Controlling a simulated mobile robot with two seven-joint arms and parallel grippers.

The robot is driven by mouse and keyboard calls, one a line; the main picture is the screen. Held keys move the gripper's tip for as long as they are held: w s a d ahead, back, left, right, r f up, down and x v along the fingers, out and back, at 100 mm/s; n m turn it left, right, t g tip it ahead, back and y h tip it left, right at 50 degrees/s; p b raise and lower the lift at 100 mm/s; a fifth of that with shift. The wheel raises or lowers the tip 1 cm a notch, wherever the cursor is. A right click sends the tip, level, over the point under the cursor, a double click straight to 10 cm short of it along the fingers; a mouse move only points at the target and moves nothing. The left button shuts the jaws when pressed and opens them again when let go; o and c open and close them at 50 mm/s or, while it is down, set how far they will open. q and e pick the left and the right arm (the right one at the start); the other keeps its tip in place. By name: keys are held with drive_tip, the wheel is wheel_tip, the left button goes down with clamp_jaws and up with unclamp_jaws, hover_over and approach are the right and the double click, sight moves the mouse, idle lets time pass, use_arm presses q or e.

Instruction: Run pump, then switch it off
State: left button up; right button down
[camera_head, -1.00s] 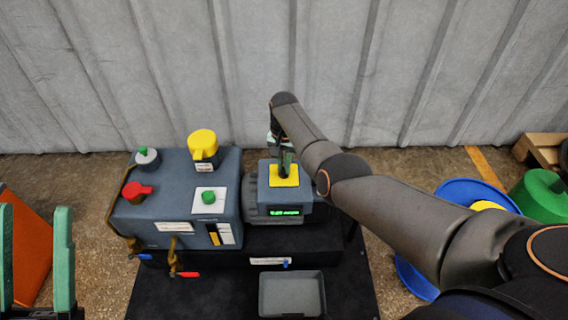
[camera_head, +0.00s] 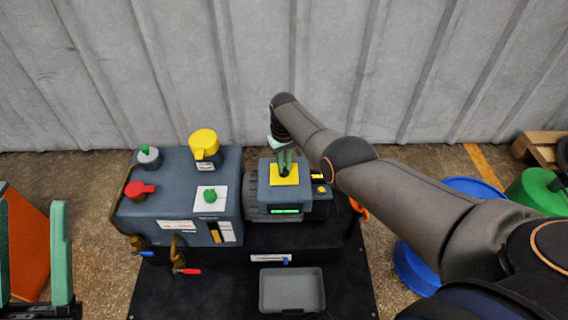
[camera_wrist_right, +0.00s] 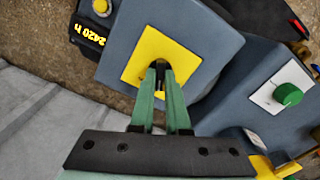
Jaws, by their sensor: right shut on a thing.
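The pump (camera_head: 262,203) is a grey box with a ribbed body, right of a larger blue-grey unit. A yellow plate (camera_head: 292,177) lies on its top, and a green-lit display (camera_head: 285,211) is on its front. My right gripper (camera_head: 285,170) reaches down onto the plate. In the right wrist view, my right gripper (camera_wrist_right: 160,72) is shut on a small dark switch lever in the yellow plate (camera_wrist_right: 148,55); the fingers hide most of the lever. My left gripper (camera_head: 34,255) is at the lower left, fingers wide apart and empty.
The blue-grey unit (camera_head: 155,205) carries a red handle (camera_head: 140,189), a yellow knob (camera_head: 204,144) and green knobs. An hour counter (camera_wrist_right: 88,38) sits beside the pump. A grey tray (camera_head: 292,290) lies in front. Blue and green containers stand at right.

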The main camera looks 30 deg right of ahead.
drive_tip(key=shift+n, duration=0.5)
drive_tip(key=c, duration=0.9)
unclamp_jaws()
